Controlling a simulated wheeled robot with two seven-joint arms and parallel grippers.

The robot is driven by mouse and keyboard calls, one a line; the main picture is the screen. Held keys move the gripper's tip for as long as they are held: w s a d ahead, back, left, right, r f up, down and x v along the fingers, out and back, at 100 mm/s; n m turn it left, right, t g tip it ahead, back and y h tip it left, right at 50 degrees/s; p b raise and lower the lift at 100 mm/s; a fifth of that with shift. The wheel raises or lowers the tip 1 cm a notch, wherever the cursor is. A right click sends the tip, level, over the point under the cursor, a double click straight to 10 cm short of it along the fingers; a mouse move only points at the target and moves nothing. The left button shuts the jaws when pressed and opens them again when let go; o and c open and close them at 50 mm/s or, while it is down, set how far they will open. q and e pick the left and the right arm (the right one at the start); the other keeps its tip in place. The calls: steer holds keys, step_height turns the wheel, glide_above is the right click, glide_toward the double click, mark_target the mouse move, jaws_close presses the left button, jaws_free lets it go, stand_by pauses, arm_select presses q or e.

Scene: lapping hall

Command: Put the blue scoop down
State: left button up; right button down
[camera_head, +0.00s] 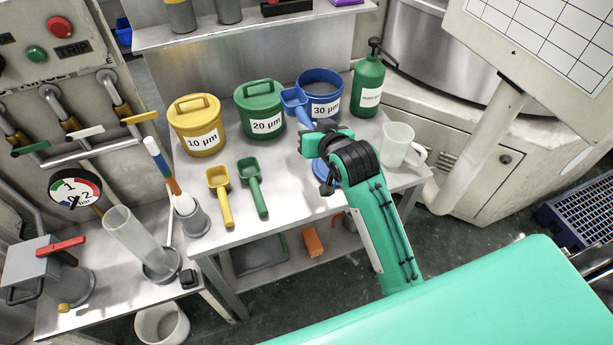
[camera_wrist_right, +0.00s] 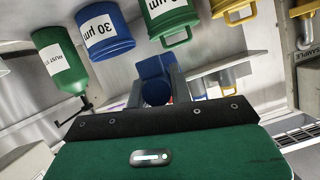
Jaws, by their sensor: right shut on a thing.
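The blue scoop (camera_head: 295,103) is held up over the bench by my right gripper (camera_head: 316,135), which is shut on its handle. In the head view its bowl overlaps the gap between the green 20 µm tub (camera_head: 260,100) and the blue 30 µm tub (camera_head: 329,86). In the right wrist view the blue scoop (camera_wrist_right: 152,68) shows beyond the fingers; the grip itself is partly hidden. The yellow scoop (camera_head: 219,190) and the green scoop (camera_head: 252,182) lie on the steel bench (camera_head: 290,205). My left gripper is not in view.
The blue tub is open; a blue lid (camera_head: 321,170) lies partly hidden under my right gripper. A yellow tub (camera_head: 196,125), a green bottle (camera_head: 368,85) and a clear jug (camera_head: 397,146) also stand there. Bare bench shows right of the green scoop.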

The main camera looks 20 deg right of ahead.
mark_target(310, 186)
step_height(310, 186, down, 18)
steer(key=shift+f+p, duration=0.2)
steer(key=shift+p, duration=0.2)
steer(key=shift+s+f, duration=0.1)
steer(key=c, duration=1.5)
jaws_free()
steer(key=shift+c, duration=0.2)
steer(key=b+v, duration=0.1)
steer(key=v, duration=1.1)
